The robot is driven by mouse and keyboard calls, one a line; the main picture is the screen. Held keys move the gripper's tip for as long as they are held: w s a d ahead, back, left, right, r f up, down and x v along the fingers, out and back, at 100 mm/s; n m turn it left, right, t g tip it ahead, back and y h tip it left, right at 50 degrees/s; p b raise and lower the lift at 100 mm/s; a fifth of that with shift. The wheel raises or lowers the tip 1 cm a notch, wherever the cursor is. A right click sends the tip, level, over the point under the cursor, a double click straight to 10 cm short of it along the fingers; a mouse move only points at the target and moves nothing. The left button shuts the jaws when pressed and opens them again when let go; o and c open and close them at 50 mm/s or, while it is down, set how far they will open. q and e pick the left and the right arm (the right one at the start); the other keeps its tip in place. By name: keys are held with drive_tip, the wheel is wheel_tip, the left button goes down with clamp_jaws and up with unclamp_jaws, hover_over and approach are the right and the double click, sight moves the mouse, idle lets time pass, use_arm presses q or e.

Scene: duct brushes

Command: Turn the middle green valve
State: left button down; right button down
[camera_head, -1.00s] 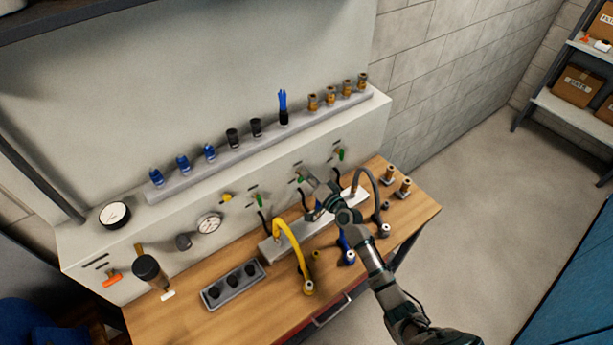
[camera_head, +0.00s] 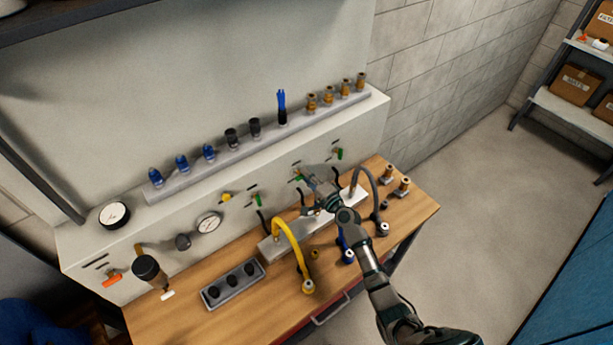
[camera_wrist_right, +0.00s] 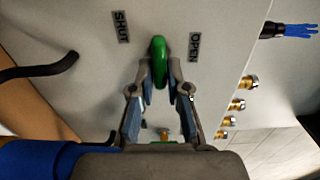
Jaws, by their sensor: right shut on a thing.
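The middle green valve (camera_head: 297,178) is on the front of the pale panel, mostly covered by my right gripper (camera_head: 309,176) in the head view. In the right wrist view, its green handle (camera_wrist_right: 158,62) stands between the fingertips of my right gripper (camera_wrist_right: 160,74). The gripper is shut on the handle. The handle lies between a SHUT label (camera_wrist_right: 121,27) and an OPEN label (camera_wrist_right: 194,47). Two other green valves, a left one (camera_head: 258,199) and a right one (camera_head: 340,154), show on the panel. My left gripper is not in view.
A yellow hose (camera_head: 291,245) and a grey hose (camera_head: 371,183) arch over the wooden bench (camera_head: 190,315) near my right arm. A ledge (camera_head: 222,162) above the valves holds blue, black and brass fittings. A grey tray (camera_head: 233,284) lies at front left, with bare wood around it.

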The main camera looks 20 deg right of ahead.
drive_tip(key=shift+f, duration=0.4)
drive_tip(key=c, duration=1.2)
unclamp_jaws()
drive_tip(key=shift+d+r, duration=0.1)
drive_tip(key=shift+r, duration=0.05)
drive_tip(key=v, duration=1.2)
drive_tip(key=shift+d, duration=0.1)
